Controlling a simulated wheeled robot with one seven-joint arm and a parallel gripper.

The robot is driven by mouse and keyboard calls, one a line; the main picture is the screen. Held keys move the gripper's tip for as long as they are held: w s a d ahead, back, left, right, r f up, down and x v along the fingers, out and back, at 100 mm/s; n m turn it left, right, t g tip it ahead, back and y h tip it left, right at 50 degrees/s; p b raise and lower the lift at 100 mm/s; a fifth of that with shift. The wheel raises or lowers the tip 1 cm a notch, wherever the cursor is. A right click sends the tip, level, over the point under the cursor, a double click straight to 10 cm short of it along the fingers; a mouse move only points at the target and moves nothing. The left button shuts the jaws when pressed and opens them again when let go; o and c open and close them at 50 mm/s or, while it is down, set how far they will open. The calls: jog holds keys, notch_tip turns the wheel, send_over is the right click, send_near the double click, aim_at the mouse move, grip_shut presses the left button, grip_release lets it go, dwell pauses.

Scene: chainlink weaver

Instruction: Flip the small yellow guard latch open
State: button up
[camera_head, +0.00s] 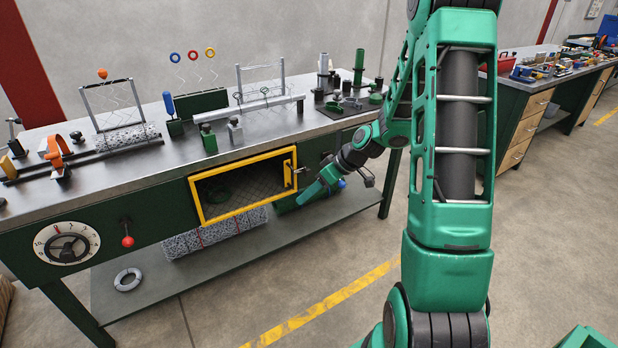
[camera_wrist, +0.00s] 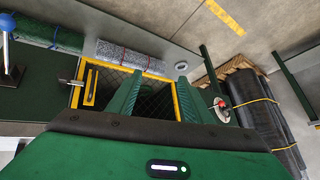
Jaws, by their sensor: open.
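A yellow-framed mesh guard (camera_head: 243,219) is on the front of the green workbench. The small yellow latch (camera_head: 289,174) is at the frame's right side, with a small metal part beside it. In the wrist view the latch (camera_wrist: 91,86) appears left of my fingers, with a metal pin reaching left. My gripper (camera_head: 306,196) is in front of the bench, right of the guard. In the wrist view my gripper (camera_wrist: 159,82) is open, with nothing seen between its fingers and the guard opening behind them. The fingers are apart from the latch; depth is hard to judge.
A red-knobbed lever (camera_head: 128,241) and a dial (camera_head: 67,243) are on the bench front at left. A blue knob (camera_head: 341,183) is close to my gripper. A mesh roll (camera_head: 215,231) lies on the lower shelf. The floor before the bench is clear.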

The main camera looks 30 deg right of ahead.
jog(key=w+f+t+y, duration=0.2)
jog(key=w+f+t, duration=0.15)
jog(key=w, duration=0.35)
jog(key=m+t+h, duration=0.6)
jog(key=t, duration=0.3)
send_near(309, 173)
jog(key=w, duration=0.9)
jog(key=shift+a, duration=0.3)
jog(key=shift+c, duration=0.7)
jog(key=c, duration=0.9)
jog(key=shift+a, duration=0.15)
